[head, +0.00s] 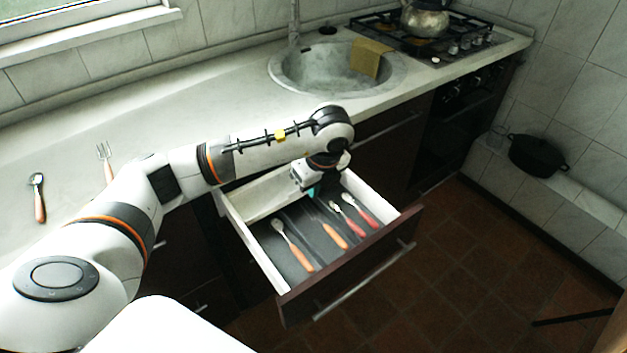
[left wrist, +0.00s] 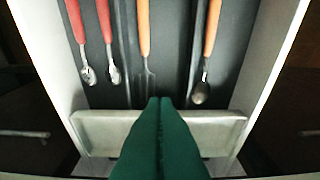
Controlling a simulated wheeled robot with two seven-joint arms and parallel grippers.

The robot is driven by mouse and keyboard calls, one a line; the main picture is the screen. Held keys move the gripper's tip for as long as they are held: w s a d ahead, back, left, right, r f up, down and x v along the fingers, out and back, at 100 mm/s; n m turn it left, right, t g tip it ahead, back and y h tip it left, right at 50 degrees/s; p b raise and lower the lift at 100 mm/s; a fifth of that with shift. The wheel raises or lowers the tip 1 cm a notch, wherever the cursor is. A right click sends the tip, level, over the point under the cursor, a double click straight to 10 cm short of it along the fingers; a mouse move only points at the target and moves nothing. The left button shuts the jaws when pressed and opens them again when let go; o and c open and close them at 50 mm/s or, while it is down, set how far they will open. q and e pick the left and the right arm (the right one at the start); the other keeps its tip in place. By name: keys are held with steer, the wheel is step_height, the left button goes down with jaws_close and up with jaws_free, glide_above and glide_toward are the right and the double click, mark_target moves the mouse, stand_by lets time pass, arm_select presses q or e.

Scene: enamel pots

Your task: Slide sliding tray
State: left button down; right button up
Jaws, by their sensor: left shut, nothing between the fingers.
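The sliding tray (head: 258,199) is a pale, shallow tray set across the back of the open drawer (head: 350,271). In the left wrist view the tray (left wrist: 220,130) spans nearly the drawer's width, behind the cutlery heads. My left gripper (head: 311,193) is down inside the drawer by the tray. Its green fingers (left wrist: 160,102) are shut with nothing between them. Their tips overlap the tray's cutlery-side edge in the wrist view; I cannot tell whether they touch it. The gripper hides the tray's middle there. My right gripper is not in view.
In the drawer lie an orange-handled spoon (head: 292,245), an orange-handled fork (head: 332,233) and two red-handled pieces (head: 359,210). A spoon (head: 39,198) and a fork (head: 105,160) lie on the counter (head: 200,100). The sink (head: 300,70) is behind.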

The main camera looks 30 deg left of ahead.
mark_target(287, 189)
arm_select(q)
steer(key=x, duration=0.6)
steer(key=a, duration=0.1)
steer(key=w+a+p, duration=0.1)
steer(key=a, duration=0.1)
steer(key=shift+w+f, duration=0.15)
steer(key=shift+f, duration=0.05)
steer(key=shift+w+a, duration=0.2)
steer(key=shift+a, duration=0.25)
steer(key=a, duration=0.1)
steer(key=w+a+b, duration=0.1)
steer(key=a, duration=0.1)
steer(key=w+a+b, duration=0.1)
steer(key=shift+a+f, duration=0.15)
steer(key=shift+a, duration=0.3)
